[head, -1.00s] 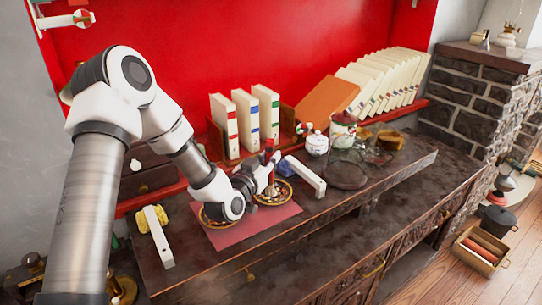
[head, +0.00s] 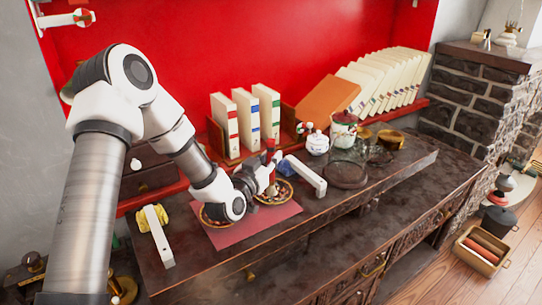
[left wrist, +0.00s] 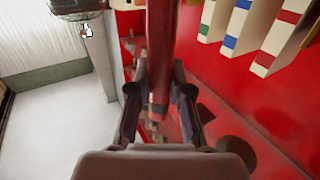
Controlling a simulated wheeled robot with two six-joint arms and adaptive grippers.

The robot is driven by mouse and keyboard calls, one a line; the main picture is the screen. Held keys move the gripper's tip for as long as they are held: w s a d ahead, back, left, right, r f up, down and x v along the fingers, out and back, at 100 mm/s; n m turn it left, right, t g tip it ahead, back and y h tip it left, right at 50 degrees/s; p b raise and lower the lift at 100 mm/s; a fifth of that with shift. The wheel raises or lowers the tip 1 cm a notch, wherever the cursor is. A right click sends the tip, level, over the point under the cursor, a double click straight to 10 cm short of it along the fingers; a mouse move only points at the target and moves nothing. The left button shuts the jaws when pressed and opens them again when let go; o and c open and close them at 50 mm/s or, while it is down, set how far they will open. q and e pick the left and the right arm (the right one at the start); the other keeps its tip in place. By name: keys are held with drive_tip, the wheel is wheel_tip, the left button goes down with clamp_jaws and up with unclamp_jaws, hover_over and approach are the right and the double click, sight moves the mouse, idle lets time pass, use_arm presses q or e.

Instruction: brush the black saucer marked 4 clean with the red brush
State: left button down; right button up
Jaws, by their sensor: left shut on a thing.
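My left gripper (head: 262,180) is shut on the red brush (head: 271,152). It holds the brush roughly upright, with its lower end over or on the right-hand patterned saucer (head: 287,195). The left wrist view shows the brush's red handle (left wrist: 160,50) between the two fingers (left wrist: 158,105). A second dark patterned saucer (head: 210,219) lies to the left, partly hidden by my wrist. I cannot read a number on either saucer, nor tell whether the bristles touch. My right gripper is not in view.
A white bar on a stand (head: 306,178) is close to the right of the gripper. Another white bar (head: 160,238) stands left of the mat. White books (head: 245,118) stand behind. A white pot (head: 317,145) and glassware (head: 347,172) are farther right. The shelf's front edge is clear.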

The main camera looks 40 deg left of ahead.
use_arm(q)
drive_tip(key=shift+d, duration=0.25)
wheel_tip(320, 180, up, 6)
drive_tip(key=w+p, duration=0.1)
drive_tip(key=p, duration=0.3)
drive_tip(key=shift+d, duration=0.2)
drive_tip(key=shift+r, duration=0.1)
wheel_tip(320, 180, up, 3)
drive_tip(key=shift+p, duration=1.25)
drive_tip(key=shift+w, duration=0.1)
drive_tip(key=shift+a, duration=0.1)
